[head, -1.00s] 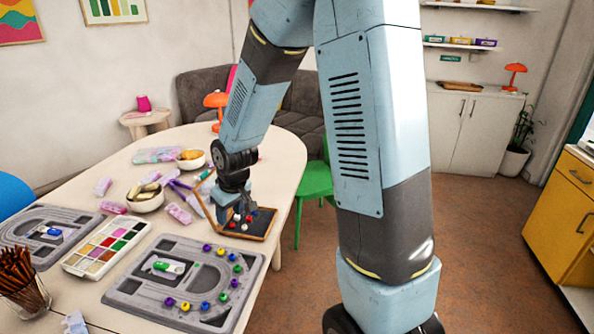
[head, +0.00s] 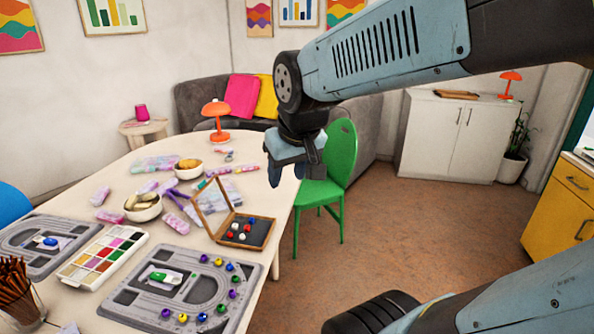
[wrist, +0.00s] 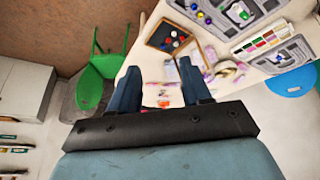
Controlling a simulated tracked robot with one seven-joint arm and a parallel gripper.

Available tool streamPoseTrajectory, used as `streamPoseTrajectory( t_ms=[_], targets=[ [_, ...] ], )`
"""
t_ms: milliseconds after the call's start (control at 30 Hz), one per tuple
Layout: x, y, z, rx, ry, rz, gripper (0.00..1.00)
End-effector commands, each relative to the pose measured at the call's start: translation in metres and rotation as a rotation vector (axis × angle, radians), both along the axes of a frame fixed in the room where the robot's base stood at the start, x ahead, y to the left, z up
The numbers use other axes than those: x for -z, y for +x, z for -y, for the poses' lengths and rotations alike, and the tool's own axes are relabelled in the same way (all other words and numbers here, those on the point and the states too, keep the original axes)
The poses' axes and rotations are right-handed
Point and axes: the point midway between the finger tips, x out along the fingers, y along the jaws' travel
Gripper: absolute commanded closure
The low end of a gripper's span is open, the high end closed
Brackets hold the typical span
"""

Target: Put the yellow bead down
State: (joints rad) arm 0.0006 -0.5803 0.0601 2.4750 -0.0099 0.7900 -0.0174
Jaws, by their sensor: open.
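The near grey bead board (head: 128,296) lies at the front of the table. Several coloured beads sit along its curved edge. A yellow bead (head: 182,317) is at its front, and another yellow bead (head: 218,261) appears at its back right, small in the picture. My gripper (head: 286,175) is open in the air at the table's right edge, to the right of and above the wooden box (head: 268,240). In the wrist view my gripper (wrist: 160,68) has its two fingers apart, with no bead seen between them.
The open wooden box holds several red, white and blue beads. A second board (head: 30,262), a paint tray (head: 78,272), bowls (head: 142,215) and a pencil glass (head: 40,312) crowd the left. A green chair (head: 342,150) stands behind my gripper.

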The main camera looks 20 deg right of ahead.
Motion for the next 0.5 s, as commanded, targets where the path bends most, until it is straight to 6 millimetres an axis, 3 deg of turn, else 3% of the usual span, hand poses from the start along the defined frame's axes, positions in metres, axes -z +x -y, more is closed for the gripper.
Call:
streamPoseTrajectory(
  t_ms=[200,500],
  targets=[
    [-0.018,-0.041,0.010,0.051,0.037,0.030,0.52],
    [-0.021,-0.055,0.018,0.069,0.052,0.035,0.52]
  ],
)
